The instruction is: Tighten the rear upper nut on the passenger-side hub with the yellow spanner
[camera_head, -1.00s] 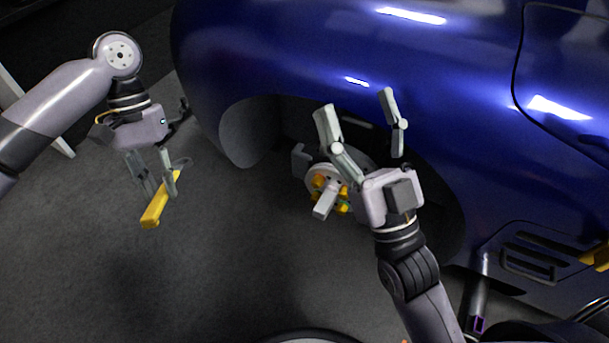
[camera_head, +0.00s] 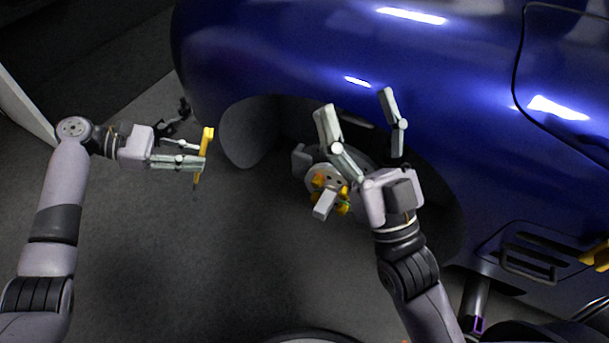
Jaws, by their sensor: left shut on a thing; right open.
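The yellow spanner (camera_head: 207,142) is in my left gripper (camera_head: 201,160), which is shut on it. The spanner is held roughly upright in the picture, left of the wheel arch and apart from the hub. The hub (camera_head: 318,180) sits inside the wheel arch of the blue car, with several yellow nuts (camera_head: 319,180) around its face and a pale block-like stub sticking out. I cannot tell the rear upper nut apart for sure. My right gripper (camera_head: 357,98) is open and empty, with its fingers in front of the wheel arch, partly hiding the hub's right side.
The blue car body (camera_head: 300,50) fills the top and right. The wheel arch edge (camera_head: 247,150) lies between the spanner and the hub. Yellow items (camera_head: 597,256) show at the right edge. The dark floor (camera_head: 200,270) at lower left is clear.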

